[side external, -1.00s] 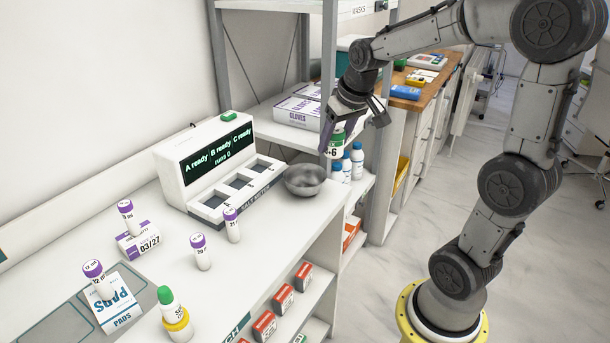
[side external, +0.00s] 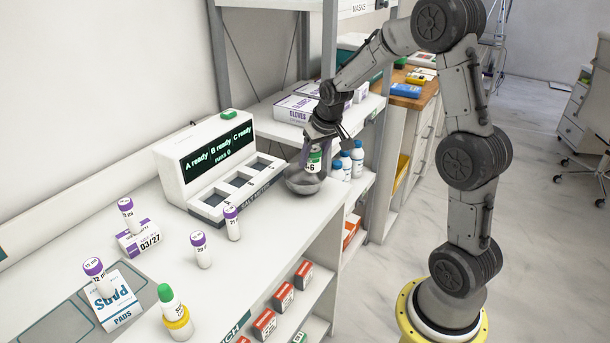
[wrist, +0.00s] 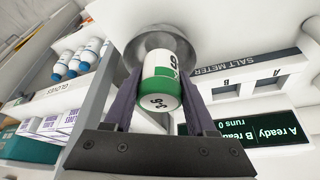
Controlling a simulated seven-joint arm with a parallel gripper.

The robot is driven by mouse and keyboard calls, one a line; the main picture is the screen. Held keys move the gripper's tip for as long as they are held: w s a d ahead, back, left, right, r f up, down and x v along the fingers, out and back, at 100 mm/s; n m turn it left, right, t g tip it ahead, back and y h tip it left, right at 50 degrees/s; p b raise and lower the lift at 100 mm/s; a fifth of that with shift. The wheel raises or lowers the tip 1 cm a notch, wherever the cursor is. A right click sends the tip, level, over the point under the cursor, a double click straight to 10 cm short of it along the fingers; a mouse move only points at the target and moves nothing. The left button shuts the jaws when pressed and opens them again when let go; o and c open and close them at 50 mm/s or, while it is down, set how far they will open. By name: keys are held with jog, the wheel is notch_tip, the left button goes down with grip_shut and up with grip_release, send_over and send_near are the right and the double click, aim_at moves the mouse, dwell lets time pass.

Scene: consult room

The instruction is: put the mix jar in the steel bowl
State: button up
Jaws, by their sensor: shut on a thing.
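The mix jar (side external: 313,160), white with a green band and a partly readable "6" on its label, is held between the fingers of my gripper (side external: 315,150). The jar shows large between the two fingers in the wrist view (wrist: 161,85). The steel bowl (side external: 301,184) stands at the right end of the white counter, beside the salt meter. The jar is over the bowl's far side in the side view, its lower part near the rim. In the wrist view the jar hides part of the bowl (wrist: 150,38). I cannot tell whether they touch.
The salt meter (side external: 205,150) stands left of the bowl, its screen reading A, B and C ready. Several purple-capped vials (side external: 200,250) and a green-capped jar (side external: 167,297) stand nearer the front. White bottles (side external: 357,158) stand on the shelf right of the bowl.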

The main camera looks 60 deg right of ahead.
jog(key=w+f, duration=0.1)
jog(key=w+d+f, duration=0.1)
jog(key=f, duration=0.1)
jog(key=w+f, duration=0.1)
jog(key=shift+w+d+f, duration=0.15)
jog(key=shift+d+f, duration=0.15)
jog(key=shift+f, duration=0.05)
jog(key=shift+w+f, duration=0.1)
jog(key=shift+f, duration=1.5)
jog(key=shift+f, duration=0.15)
jog(key=o, duration=1.1)
